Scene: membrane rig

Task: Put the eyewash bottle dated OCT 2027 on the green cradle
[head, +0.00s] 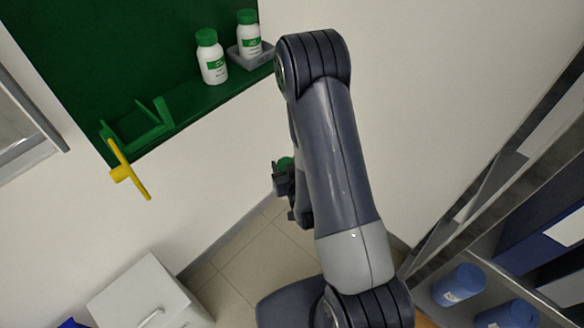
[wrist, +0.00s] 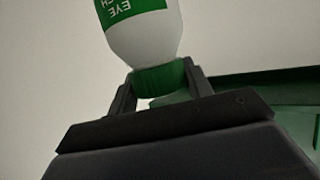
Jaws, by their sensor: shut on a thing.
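My gripper (head: 284,180) is shut on the green cap of a white eyewash bottle (wrist: 145,35), clear of the shelf and to its lower right in the head view. In the wrist view the fingers (wrist: 160,85) sit on both sides of the cap, and the green label appears upside down. No date shows on it. In the head view only a bit of green (head: 285,163) shows at the gripper; my arm hides the rest. The green cradle (head: 140,128) is empty at the left end of the green shelf.
Two more green-capped bottles stand on the shelf: one bare-standing bottle (head: 211,58) and one bottle (head: 249,36) in a grey tray (head: 262,58). Their dates are unreadable. A yellow handle-like part (head: 128,172) juts out beside the cradle. A white cabinet (head: 140,295) stands below.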

